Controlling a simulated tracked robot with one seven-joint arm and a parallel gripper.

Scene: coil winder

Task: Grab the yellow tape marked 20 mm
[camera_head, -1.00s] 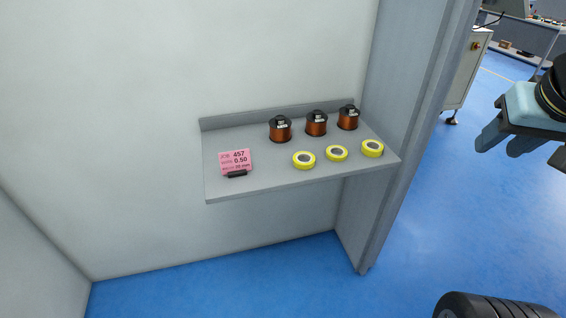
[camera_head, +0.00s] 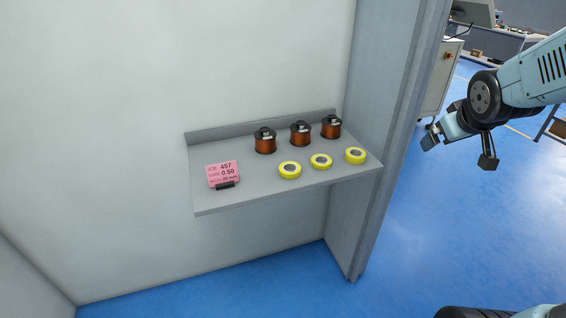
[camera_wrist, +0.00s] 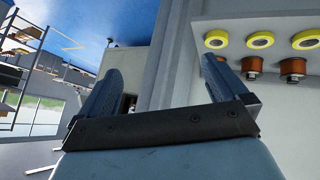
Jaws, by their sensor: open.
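Three yellow tape rolls lie flat along the front of the grey shelf (camera_head: 240,197): the left roll (camera_head: 290,170), the middle roll (camera_head: 321,161) and the right roll (camera_head: 355,155). Their width marks are too small to read, so I cannot tell which is 20 mm. The rolls also show at the upper right of the wrist view, which is upside down: (camera_wrist: 215,39) is one roll. My gripper (camera_head: 430,137) is right of the shelf, apart from it, over the floor. In the wrist view its two fingers (camera_wrist: 162,76) are spread with nothing between them.
Three copper wire spools, one being the left spool (camera_head: 265,142), stand behind the rolls. A pink card (camera_head: 222,174) in a black holder stands at the shelf's left. A grey wall edge (camera_head: 385,140) rises between shelf and gripper. Blue floor (camera_head: 450,230) is open at right.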

